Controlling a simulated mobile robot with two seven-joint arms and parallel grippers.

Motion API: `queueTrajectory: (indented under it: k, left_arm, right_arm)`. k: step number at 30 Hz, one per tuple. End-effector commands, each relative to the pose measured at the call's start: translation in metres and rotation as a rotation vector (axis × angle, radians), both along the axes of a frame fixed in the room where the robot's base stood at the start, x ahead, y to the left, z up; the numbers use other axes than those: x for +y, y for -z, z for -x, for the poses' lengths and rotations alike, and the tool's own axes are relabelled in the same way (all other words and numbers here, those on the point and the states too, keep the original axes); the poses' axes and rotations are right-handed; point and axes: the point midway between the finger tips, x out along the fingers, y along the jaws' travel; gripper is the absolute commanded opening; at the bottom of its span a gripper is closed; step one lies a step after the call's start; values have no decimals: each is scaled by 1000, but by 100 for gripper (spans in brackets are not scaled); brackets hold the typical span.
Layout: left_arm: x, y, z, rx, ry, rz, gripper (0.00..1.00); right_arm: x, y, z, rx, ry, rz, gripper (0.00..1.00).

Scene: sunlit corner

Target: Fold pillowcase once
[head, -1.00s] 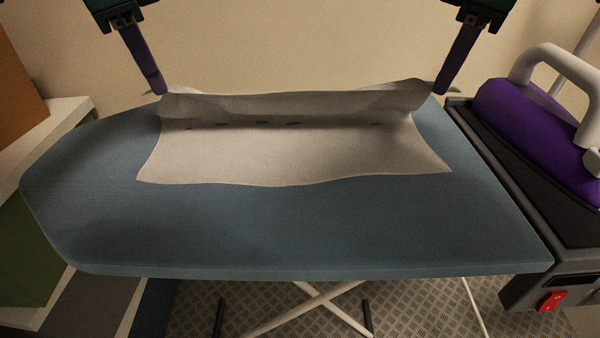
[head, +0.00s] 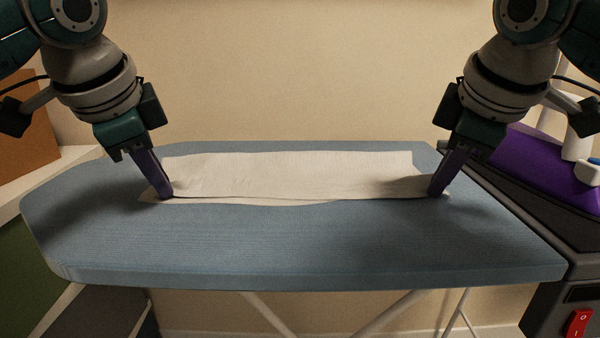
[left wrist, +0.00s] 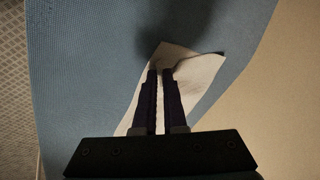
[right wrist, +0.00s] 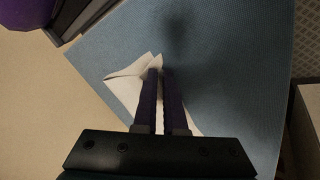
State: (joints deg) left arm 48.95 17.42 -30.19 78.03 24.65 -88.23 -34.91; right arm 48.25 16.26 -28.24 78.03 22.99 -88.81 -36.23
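The off-white pillowcase (head: 290,174) lies on the blue ironing board, doubled over, with its upper layer's near edge just short of the lower layer's near edge. A narrow strip of lower layer shows along the front. My left gripper (head: 166,194) is at the near left corner, its fingers close together on the cloth; the cloth also shows in the left wrist view (left wrist: 198,72). My right gripper (head: 435,191) is at the near right corner, its fingers likewise close on the cloth, which looks pinched up at the tips in the right wrist view (right wrist: 125,88).
The ironing board (head: 300,245) is clear in front of the pillowcase and at its left end. At the right is a dark stand (head: 520,205) with a purple iron (head: 540,170) and a red switch (head: 577,322). An orange-brown panel (head: 30,135) stands at the left.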

Motion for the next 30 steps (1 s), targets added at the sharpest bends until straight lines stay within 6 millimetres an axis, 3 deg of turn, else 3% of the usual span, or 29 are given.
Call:
queueTrajectory:
  k: [1,12,16,20,30]
  left_arm:
    - [0,0,0,0,0,0,15]
    - [0,0,0,2,0,1,55]
    - [0,-8,3,-2,1,1,55]
    - [0,-29,11,-4,1,0,55]
    - [0,-77,48,-4,1,0,55]
  right_arm:
    - [0,0,0,0,0,0,15]
    - [0,0,0,2,0,-1,55]
    - [1,-8,3,-1,-2,-1,55]
    - [1,-30,11,-5,-3,-1,55]
    - [0,-77,48,-5,-2,-1,55]
